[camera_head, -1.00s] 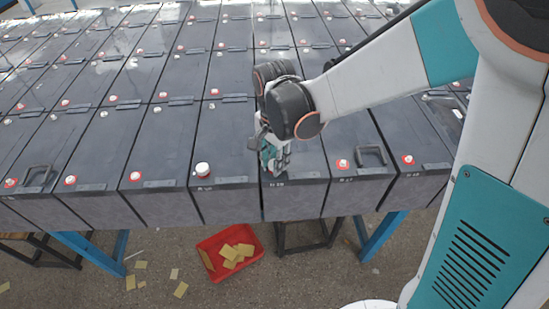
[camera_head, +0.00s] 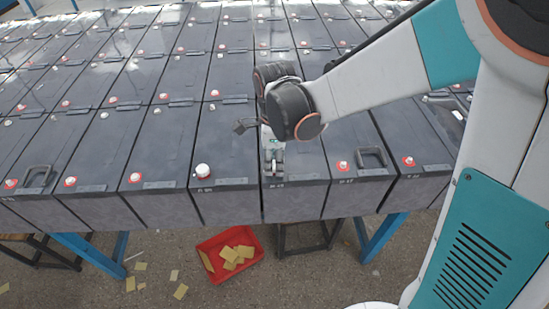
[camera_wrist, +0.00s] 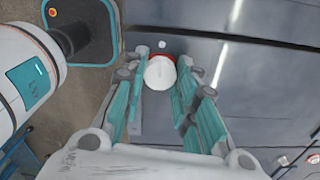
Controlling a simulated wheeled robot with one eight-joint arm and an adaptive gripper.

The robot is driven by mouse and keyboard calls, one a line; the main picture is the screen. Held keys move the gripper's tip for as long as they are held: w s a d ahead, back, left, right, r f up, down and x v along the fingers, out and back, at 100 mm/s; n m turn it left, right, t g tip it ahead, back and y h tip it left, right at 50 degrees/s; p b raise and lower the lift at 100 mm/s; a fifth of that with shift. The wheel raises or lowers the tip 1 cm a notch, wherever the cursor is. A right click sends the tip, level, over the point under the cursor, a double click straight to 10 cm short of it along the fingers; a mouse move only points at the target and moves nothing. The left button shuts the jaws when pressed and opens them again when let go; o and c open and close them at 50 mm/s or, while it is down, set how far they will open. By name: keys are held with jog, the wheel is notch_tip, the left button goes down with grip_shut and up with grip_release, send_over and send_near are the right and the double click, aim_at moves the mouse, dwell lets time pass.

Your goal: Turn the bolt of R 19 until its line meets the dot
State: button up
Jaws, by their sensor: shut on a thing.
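The battery under my gripper (camera_head: 274,166) stands in the front row; its small front label (camera_head: 276,184) is hard to read in the head view. My gripper hides its bolt there. In the wrist view the bolt (camera_wrist: 160,73) is a white round cap with a red ring showing at its far edge. It sits between the two teal-and-grey fingers of my gripper (camera_wrist: 162,60), which are closed about it. A small white dot (camera_wrist: 162,44) lies on the dark lid just beyond the cap. I cannot make out a line on the cap.
Neighbouring batteries stand close on both sides: one with a white-capped bolt (camera_head: 203,171) on the left, one with a red-ringed bolt (camera_head: 343,166) and a raised handle (camera_head: 371,157) on the right. A red tray (camera_head: 216,268) with yellowish pieces lies on the floor in front.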

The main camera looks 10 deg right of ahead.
jog(key=shift+m, duration=0.5)
jog(key=o, duration=1)
jog(key=shift+o, duration=0.2)
